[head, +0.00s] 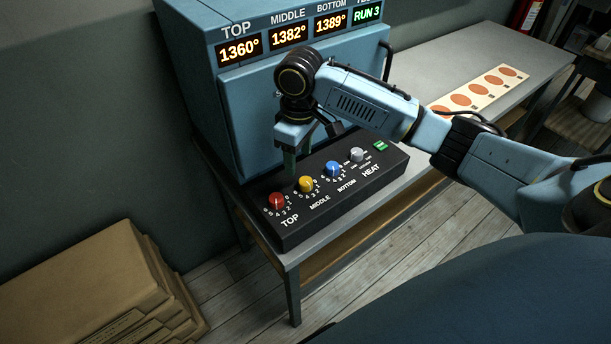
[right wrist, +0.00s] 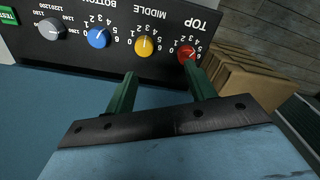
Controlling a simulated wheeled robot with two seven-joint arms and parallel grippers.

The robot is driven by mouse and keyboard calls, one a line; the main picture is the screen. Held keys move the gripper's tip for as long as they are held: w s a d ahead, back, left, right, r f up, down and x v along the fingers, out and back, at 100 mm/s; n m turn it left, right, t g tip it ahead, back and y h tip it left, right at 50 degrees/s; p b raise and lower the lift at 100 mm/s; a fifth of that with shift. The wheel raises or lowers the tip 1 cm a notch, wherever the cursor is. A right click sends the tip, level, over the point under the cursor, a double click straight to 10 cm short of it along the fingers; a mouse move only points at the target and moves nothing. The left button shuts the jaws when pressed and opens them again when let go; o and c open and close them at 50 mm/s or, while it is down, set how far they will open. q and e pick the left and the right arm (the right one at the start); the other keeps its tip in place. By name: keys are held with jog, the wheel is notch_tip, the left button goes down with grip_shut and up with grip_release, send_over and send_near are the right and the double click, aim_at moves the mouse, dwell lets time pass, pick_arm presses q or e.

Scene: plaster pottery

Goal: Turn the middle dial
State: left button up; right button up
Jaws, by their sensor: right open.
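The control box (head: 283,236) carries a yellow middle dial (head: 305,184), between a red top dial (head: 277,201) and a blue bottom dial (head: 333,169). My right gripper (head: 300,160) hangs above the back of the box with its green fingers down, partly hidden by its own wrist. In the right wrist view its fingers (right wrist: 160,82) are apart with nothing between them. The yellow dial (right wrist: 144,47) lies ahead of the gap there, apart from both tips. The red dial (right wrist: 187,53) shows close beyond one fingertip; contact cannot be told. My left gripper is out of view.
A grey heat knob (head: 356,154) and a green button (head: 380,146) are at the box's right. The blue kiln (head: 190,60) with temperature displays stands behind. A card with orange discs (head: 480,90) lies on the bench. Stacked cardboard (head: 90,285) is at lower left.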

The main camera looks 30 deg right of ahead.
aim_at(306, 181)
jog(key=shift+m, duration=0.3)
jog(key=d+f, duration=0.1)
jog(key=f, duration=0.2)
jog(key=w+f, duration=0.1)
jog(key=f, duration=0.3)
jog(key=d+f+b, duration=0.1)
jog(key=f, duration=0.2)
jog(key=shift+w+d+f, duration=0.2)
jog(key=shift+d+f, duration=0.05)
jog(key=shift+d, duration=0.05)
jog(key=shift+c, duration=0.3)
